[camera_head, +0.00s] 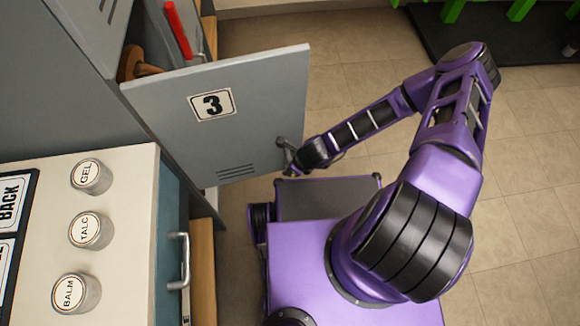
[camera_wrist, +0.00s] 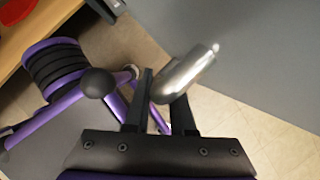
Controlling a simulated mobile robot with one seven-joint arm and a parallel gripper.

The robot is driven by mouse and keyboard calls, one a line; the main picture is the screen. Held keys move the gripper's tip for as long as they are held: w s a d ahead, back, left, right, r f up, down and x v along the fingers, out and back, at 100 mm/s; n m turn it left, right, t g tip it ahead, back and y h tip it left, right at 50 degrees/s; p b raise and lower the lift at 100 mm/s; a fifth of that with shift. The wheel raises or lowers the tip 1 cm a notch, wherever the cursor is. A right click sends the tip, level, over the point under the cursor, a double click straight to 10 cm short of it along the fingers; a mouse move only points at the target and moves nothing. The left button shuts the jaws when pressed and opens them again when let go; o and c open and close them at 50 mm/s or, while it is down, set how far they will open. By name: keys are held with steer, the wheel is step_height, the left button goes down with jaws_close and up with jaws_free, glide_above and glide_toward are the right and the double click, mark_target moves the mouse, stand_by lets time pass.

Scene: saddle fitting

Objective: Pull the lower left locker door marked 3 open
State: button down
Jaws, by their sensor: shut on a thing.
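The grey locker door marked 3 (camera_head: 222,115) stands swung open, and the locker's inside shows behind it. My gripper (camera_head: 287,158) is at the door's free edge in the head view, over the handle, which it mostly hides. In the wrist view my gripper (camera_wrist: 165,98) has its two dark fingers on either side of the silver handle (camera_wrist: 190,72). It is shut on this handle. The grey door panel (camera_wrist: 260,45) fills the upper right of that view.
A counter (camera_head: 135,190) with tins marked GEL (camera_head: 91,177), TALC (camera_head: 90,231) and BALM (camera_head: 76,293) stands at the left, with a drawer handle (camera_head: 180,262) on its side. A red object (camera_head: 178,30) shows behind the door. Tiled floor (camera_head: 350,75) lies clear beyond it.

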steer(key=shift+s, duration=0.1)
steer(key=c, duration=0.8)
jaws_free()
steer(key=shift+o, duration=0.2)
